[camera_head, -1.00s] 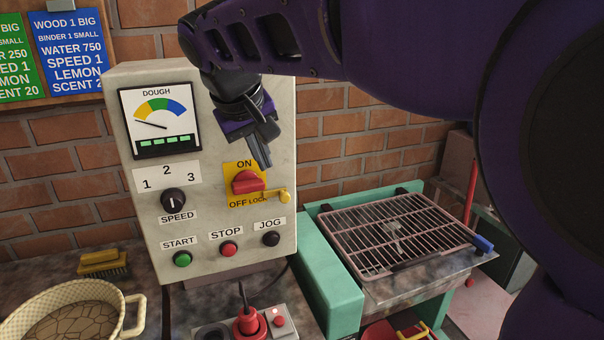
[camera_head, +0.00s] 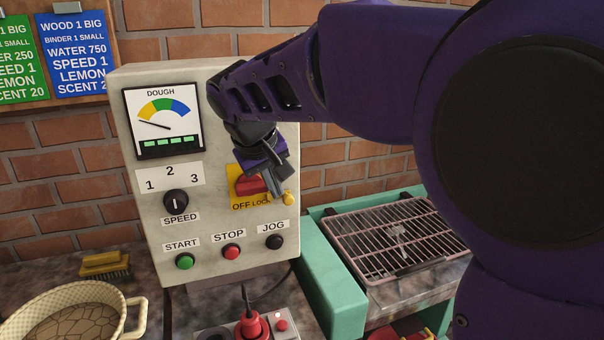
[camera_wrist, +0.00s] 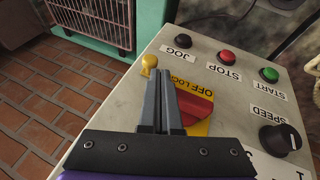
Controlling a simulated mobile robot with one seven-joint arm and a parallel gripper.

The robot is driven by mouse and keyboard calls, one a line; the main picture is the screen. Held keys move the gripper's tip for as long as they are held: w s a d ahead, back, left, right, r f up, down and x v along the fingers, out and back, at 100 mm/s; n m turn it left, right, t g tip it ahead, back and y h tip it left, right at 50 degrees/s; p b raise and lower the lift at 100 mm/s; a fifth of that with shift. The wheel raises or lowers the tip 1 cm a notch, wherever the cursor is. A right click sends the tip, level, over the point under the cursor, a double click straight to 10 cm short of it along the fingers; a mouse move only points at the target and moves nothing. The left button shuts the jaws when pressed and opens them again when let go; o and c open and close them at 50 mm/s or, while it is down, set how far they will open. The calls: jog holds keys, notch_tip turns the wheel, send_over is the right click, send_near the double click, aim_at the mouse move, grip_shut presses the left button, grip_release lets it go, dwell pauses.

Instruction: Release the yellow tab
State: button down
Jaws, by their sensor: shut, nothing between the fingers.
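The yellow tab (camera_head: 288,198) sits at the lower right of the yellow ON/OFF plate on the control panel, beside the word LOCK. It also shows in the wrist view (camera_wrist: 149,63), just beyond my fingertips. The red switch handle (camera_head: 250,184) is on the same plate and partly hidden by my gripper; in the wrist view the red handle (camera_wrist: 196,107) is right of my fingers. My gripper (camera_head: 276,194) is shut and empty, pointing down in front of the plate. Its fingertips (camera_wrist: 160,75) look close to the tab; I cannot tell whether they touch.
The grey control panel (camera_head: 150,230) also bears the speed knob (camera_head: 176,202) and the start (camera_head: 184,261), stop (camera_head: 231,251) and jog (camera_head: 275,242) buttons. A teal frame with a wire rack (camera_head: 395,240) stands at the right. A wicker basket (camera_head: 125,292) is at lower left.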

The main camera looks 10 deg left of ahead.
jog(key=shift+x, duration=0.9)
jog(key=shift+d, duration=0.1)
jog(key=d, duration=0.1)
jog(key=w+d, duration=0.1)
jog(key=shift+w+d, duration=0.2)
jog(key=shift+d, duration=0.15)
jog(key=shift+r, duration=0.1)
